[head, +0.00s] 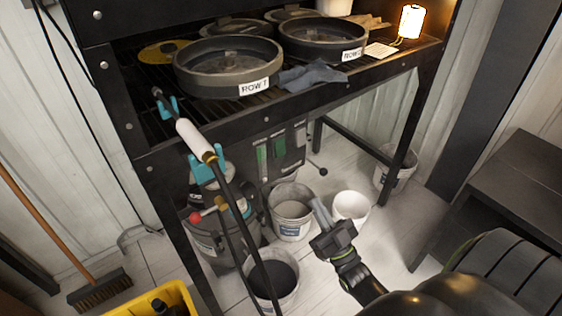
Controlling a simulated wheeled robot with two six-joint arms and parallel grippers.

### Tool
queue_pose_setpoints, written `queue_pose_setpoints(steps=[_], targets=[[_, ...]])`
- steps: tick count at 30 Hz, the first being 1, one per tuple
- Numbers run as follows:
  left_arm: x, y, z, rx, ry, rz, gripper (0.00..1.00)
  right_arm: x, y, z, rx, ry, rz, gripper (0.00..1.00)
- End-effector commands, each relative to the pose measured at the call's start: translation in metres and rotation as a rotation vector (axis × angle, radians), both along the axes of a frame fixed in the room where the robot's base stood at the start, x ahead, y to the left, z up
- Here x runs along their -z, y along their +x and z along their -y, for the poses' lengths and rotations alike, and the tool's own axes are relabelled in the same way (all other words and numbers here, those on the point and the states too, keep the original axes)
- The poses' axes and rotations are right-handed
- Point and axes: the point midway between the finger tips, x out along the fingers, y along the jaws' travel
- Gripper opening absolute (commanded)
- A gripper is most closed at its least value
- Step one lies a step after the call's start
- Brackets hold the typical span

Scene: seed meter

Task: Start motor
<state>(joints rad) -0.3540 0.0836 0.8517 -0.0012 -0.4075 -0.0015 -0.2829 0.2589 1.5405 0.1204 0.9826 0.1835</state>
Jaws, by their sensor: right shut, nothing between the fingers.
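My right gripper (318,206) is in the lower middle of the head view, its fingers shut and empty. Its fingers point up and left, in front of the pails below the bench. A dark machine with a rounded body (215,250) stands under the bench at left. It has a red knob (195,217) on its side; this may be the motor unit, but I cannot tell for sure. A grey box with a green strip (263,160) and a small lever ending in a dark ball (322,171) is behind. My left gripper is out of view.
Several buckets, including a grey pail (291,210), crowd the floor below.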

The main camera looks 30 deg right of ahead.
Motion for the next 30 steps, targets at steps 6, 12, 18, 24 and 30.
queue_pose_setpoints(steps=[6, 12, 18, 24, 30], targets=[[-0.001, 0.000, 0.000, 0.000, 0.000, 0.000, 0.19, 0.000, 0.001, 0.000, 0.000, 0.000, -0.003, 0.00], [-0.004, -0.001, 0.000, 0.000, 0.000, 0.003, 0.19, -0.012, 0.014, -0.001, 0.001, -0.001, -0.001, 0.00], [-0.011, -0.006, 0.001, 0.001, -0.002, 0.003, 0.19, -0.039, 0.047, -0.004, 0.000, 0.000, 0.000, 0.00], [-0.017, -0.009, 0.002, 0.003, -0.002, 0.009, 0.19, -0.065, 0.080, -0.006, 0.000, 0.000, -0.001, 0.00], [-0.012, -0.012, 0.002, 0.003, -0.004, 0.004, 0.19, -0.058, 0.107, -0.008, 0.001, 0.000, -0.005, 0.00]])
